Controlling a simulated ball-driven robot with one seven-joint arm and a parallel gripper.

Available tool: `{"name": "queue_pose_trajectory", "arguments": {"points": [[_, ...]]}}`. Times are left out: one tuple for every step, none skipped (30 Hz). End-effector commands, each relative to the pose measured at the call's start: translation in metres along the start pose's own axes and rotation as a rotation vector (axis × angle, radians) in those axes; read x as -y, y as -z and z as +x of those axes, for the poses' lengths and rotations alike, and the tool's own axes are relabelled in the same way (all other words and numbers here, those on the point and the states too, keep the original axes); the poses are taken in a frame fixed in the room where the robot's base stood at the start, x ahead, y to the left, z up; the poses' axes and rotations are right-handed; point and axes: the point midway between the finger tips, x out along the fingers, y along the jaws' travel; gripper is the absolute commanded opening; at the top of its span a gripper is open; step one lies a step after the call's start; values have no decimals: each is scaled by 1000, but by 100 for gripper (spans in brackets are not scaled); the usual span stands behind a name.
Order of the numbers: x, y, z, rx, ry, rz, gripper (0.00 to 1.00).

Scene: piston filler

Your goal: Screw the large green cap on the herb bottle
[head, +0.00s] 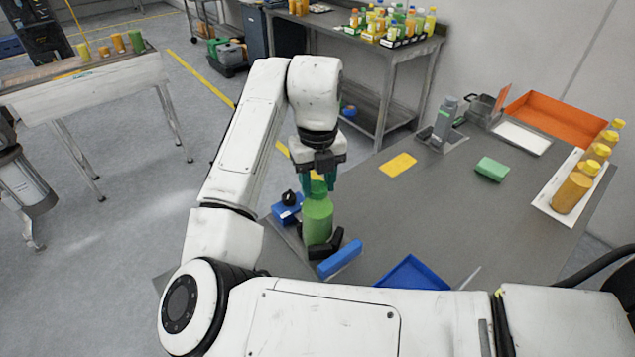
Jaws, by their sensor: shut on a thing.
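The herb bottle (317,222) is green and stands upright in a black clamp (325,247) at the near left edge of the grey table. My gripper (318,183) points straight down over the bottle's top. Its teal fingers are shut on the large green cap (318,189), which sits at the bottle's mouth in line with it. A small yellow patch shows between the fingers above the cap. The fingers partly hide the cap, and I cannot tell how far it is seated on the thread.
A blue vise with a black knob (288,205) and a blue bar (339,259) flank the bottle closely. A blue tray (412,275), yellow cloth (398,165), green cloth (491,169), grey bottle (444,118) and orange tray (560,115) lie farther right. The table's middle is clear.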

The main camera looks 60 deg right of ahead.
Motion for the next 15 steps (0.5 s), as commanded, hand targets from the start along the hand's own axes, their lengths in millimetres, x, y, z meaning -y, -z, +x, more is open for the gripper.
{"name": "queue_pose_trajectory", "arguments": {"points": [[0, 0, 0, 0, 0, -1, 0], [0, 0, 0, 0, 0, -1, 0], [0, 0, 0, 0, 0, -2, 43], [0, 0, 0, 0, 0, -2, 46], [0, 0, 0, 0, 0, -2, 48], [0, 0, 0, 0, 0, -2, 52], [0, 0, 0, 0, 0, -3, 55], [0, 0, 0, 0, 0, -3, 58], [0, 0, 0, 0, 0, -3, 62], [0, 0, 0, 0, 0, -3, 65], [0, 0, 0, 0, 0, -3, 68], [0, 0, 0, 0, 0, -3, 71], [0, 0, 0, 0, 0, -3, 72], [0, 0, 0, 0, 0, -3, 72], [0, 0, 0, 0, 0, -3, 72]]}}
